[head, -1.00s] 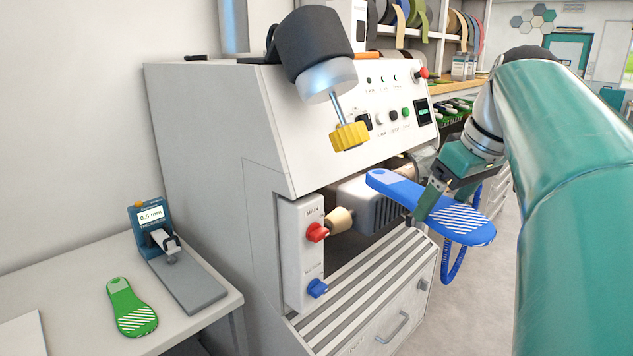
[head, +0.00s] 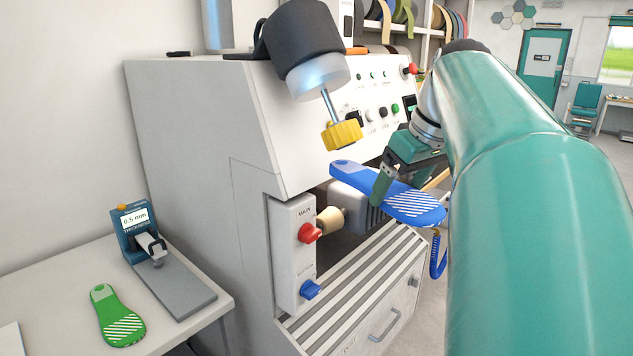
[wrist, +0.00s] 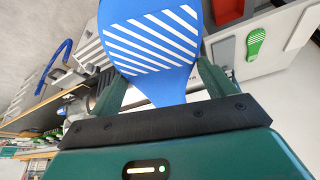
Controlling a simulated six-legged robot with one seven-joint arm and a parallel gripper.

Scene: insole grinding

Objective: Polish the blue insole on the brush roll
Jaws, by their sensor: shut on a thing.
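The blue insole (head: 412,206) has white stripes on its wide end. My gripper (head: 383,186) is shut on it near its middle and holds it in the air in front of the grinding machine (head: 205,150). In the wrist view the striped end of the blue insole (wrist: 150,40) reaches out beyond my gripper (wrist: 160,90). A cream cone-shaped roller (head: 330,219) sits left of the insole, apart from it. I cannot tell which part is the brush roll; my arm and the insole hide some of the machine's right side.
A yellow knob (head: 342,136) hangs on a rod above the insole. Red (head: 309,233) and blue (head: 310,290) switches face out at the machine's front. A green insole (head: 118,316) and a thickness gauge (head: 136,232) rest on the left table (head: 205,318).

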